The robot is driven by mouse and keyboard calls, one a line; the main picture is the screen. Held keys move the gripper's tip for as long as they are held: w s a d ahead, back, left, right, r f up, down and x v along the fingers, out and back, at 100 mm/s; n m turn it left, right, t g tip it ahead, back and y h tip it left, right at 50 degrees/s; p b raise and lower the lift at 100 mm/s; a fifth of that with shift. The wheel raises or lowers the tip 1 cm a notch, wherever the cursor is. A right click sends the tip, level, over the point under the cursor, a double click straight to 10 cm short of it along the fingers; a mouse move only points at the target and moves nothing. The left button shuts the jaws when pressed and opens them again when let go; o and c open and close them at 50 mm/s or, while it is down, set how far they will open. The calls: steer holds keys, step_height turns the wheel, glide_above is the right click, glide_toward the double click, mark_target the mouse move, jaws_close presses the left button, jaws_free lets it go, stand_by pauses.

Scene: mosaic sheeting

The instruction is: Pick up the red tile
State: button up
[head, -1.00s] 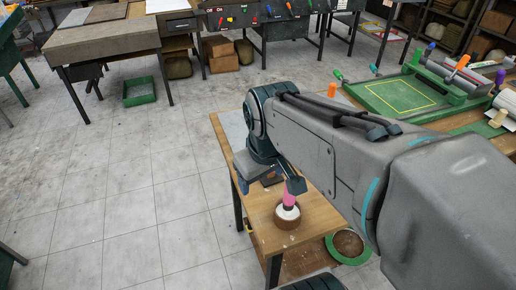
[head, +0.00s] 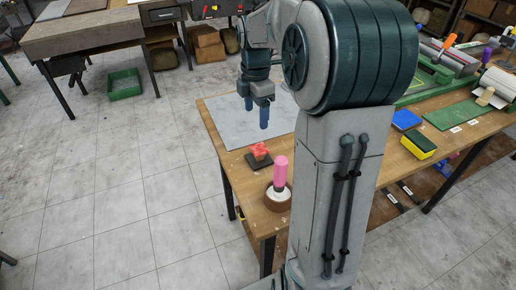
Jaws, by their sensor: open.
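A small red piece (head: 259,149), which looks like the red tile, rests on a dark block (head: 259,161) near the left edge of the wooden table. Its exact shape is too small to tell. My gripper (head: 256,112) points down above the grey sheet (head: 225,126), beyond the red piece. Its two blue fingers are apart, with nothing seen between them. The gripper is clear of the red piece. My arm hides the right part of the sheet and the middle of the table.
A round brown bowl (head: 277,204) with white contents and a pink-handled tool (head: 280,170) stands just in front of the red piece. A blue block (head: 406,120), a yellow-and-black sponge (head: 418,145) and a green mat (head: 459,116) lie right of my arm.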

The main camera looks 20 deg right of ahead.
glide_above(257, 149)
step_height(257, 149, down, 7)
steer(key=shift+w+r, duration=0.15)
steer(key=shift+r, duration=0.05)
steer(key=shift+s+f+p, duration=0.2)
steer(key=shift+f+p, duration=0.3)
steer(key=shift+f, duration=2.15)
steer(key=shift+f, duration=0.25)
steer(key=shift+c, duration=0.3)
steer(key=c, duration=1)
